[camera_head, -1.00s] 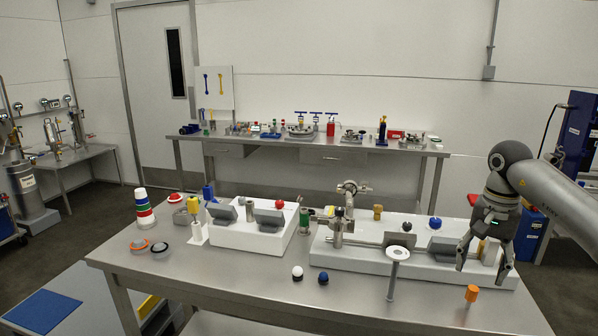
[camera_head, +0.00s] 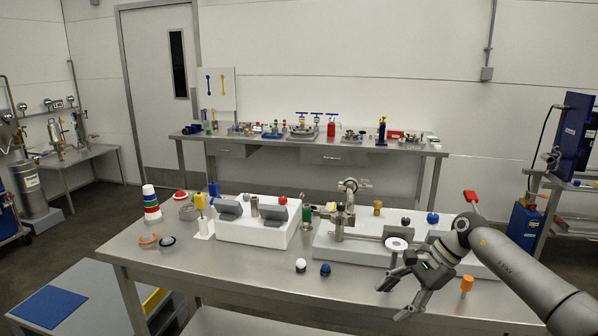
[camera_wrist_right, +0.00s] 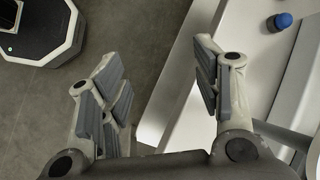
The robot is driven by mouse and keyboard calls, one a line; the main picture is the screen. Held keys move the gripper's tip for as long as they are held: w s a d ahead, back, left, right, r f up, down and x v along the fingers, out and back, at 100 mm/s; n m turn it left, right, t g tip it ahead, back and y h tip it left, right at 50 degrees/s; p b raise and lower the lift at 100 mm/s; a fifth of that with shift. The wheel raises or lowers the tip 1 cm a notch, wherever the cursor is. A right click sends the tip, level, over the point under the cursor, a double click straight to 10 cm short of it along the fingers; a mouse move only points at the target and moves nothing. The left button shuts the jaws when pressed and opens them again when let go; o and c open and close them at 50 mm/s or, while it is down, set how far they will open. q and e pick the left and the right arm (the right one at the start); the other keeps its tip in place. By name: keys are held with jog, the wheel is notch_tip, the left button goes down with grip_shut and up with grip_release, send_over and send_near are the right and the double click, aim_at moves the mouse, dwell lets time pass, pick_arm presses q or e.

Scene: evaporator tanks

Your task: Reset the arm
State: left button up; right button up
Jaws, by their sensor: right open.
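My right arm comes in from the right in the head view. My right gripper (camera_head: 389,302) is open and empty, with its fingers pointing left and down. It shows over the front edge of the steel table (camera_head: 250,287), near the white disc on a post (camera_head: 396,244). My left gripper is not in view.
A white block with a metal valve assembly (camera_head: 345,215) stands behind the gripper. An orange knob (camera_head: 467,284) sits close to the forearm. A blue ball knob (camera_head: 325,269) and a white one (camera_head: 300,265) stand left of the gripper.

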jog(key=w+a+f+m+t+y, duration=0.1)
jog(key=a+f+m+t+y, duration=0.55)
jog(key=a+f+m, duration=0.6)
jog(key=s+d+f+m+t+h, duration=0.2)
jog(key=s+d+f+m, duration=0.1)
jog(key=f+m, duration=0.5)
jog(key=s+d+f+m+t+h, duration=0.1)
jog(key=s+d+f+m+h, duration=0.2)
jog(key=f+m, duration=0.5)
jog(key=s+d+f+m+t+h, duration=0.2)
jog(key=d+f+m, duration=0.1)
jog(key=f+m, duration=0.5)
jog(key=s+d+f+m+g+h, duration=0.2)
jog(key=s+f+m, duration=0.4)
jog(key=s, duration=0.5)
jog(key=s+d+f+m+g+h, duration=0.2)
jog(key=s+f+m+g, duration=0.15)
jog(key=s+f, duration=0.55)
jog(key=s+d+f+m+g+h, duration=0.15)
jog(key=s+f+m, duration=0.4)
jog(key=s, duration=0.65)
jog(key=s+f+m+g, duration=0.3)
jog(key=s+m+g, duration=0.1)
jog(key=s, duration=1.2)
jog(key=shift+s+a+m+h, duration=0.35)
jog(key=shift+s+m+h, duration=0.05)
jog(key=shift+m, duration=0.15)
